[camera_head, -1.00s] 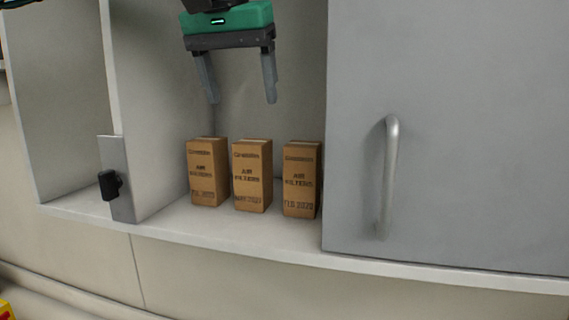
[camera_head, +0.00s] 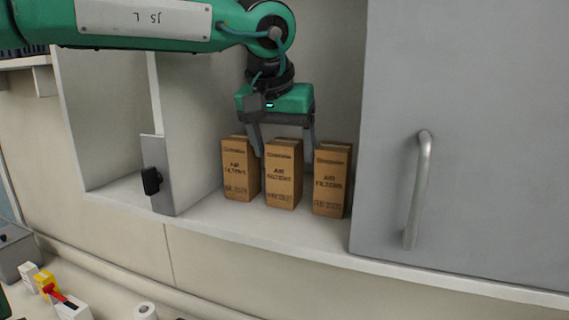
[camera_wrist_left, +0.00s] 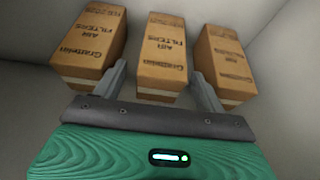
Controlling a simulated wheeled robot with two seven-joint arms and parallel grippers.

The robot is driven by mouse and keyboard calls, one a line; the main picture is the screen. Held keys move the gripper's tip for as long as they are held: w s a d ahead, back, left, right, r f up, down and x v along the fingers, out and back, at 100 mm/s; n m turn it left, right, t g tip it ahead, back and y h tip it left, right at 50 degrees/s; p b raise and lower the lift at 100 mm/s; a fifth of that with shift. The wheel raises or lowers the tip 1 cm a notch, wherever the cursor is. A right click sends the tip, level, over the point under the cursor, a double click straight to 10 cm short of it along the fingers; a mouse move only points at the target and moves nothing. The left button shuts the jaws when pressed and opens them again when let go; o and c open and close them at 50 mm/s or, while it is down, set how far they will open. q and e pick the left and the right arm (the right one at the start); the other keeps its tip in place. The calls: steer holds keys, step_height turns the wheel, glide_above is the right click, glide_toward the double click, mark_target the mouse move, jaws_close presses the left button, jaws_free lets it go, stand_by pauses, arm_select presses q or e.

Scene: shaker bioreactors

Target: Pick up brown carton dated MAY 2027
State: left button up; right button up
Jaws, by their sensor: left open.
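Three brown AIR FILTERS cartons stand upright in a row on the shelf. The middle carton (camera_head: 283,178) carries a date that reads like MAY 2027; it also shows in the wrist view (camera_wrist_left: 163,52). The left carton (camera_head: 239,172) and the right carton (camera_head: 331,182) stand beside it with narrow gaps; the right one's date looks like FEB 2029. My left gripper (camera_head: 283,146) is open, pointing down, with its fingers at either side of the middle carton's top. In the wrist view my left gripper (camera_wrist_left: 160,76) has nothing clamped. Contact is not clear. My right gripper is out of view.
A grey cabinet door (camera_head: 465,140) with a handle (camera_head: 419,190) closes off the right side. A white partition (camera_head: 190,120) stands to the left, with a small panel and black latch (camera_head: 151,181). The shelf front edge (camera_head: 250,232) is clear.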

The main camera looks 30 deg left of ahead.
arm_select(q)
steer(key=p+x, duration=0.1)
steer(key=x, duration=0.2)
steer(key=shift+w, duration=0.25)
steer(key=shift+s, duration=0.15)
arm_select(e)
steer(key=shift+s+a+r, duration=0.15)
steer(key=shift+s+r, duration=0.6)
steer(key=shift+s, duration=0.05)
arm_select(q)
steer(key=c, duration=1.1)
steer(key=shift+c, duration=0.2)
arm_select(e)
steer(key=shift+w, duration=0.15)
